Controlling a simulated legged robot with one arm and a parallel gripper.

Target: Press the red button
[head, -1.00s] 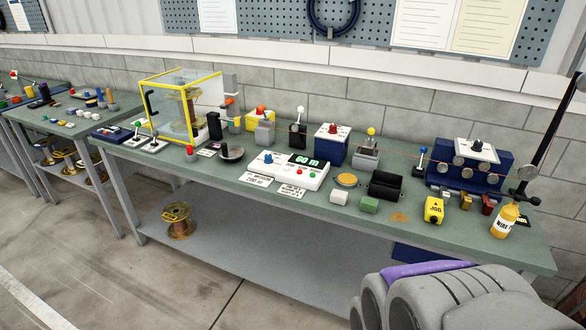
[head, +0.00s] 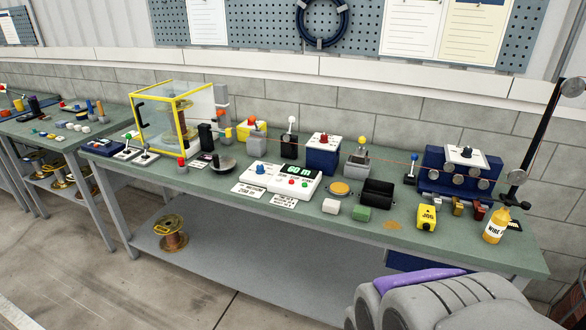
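Several red parts show on the green bench. A small red button (head: 291,182) sits on the white console (head: 281,187), beside a green button (head: 305,184), below a green-lit display (head: 302,171) and right of a blue knob (head: 260,169). A separate red-topped push piece (head: 182,162) stands left of the console. A red knob (head: 323,139) tops the blue box behind. My gripper is not in view. A grey, ridged part with a purple piece fills the lower right, apparently my own body.
The bench (head: 228,202) carries a yellow-framed clear guard (head: 172,118), a black bin (head: 377,192), a yellow jog box (head: 427,217) and an orange bottle (head: 495,226). A wire runs along the back. The floor (head: 60,270) in front is clear at left.

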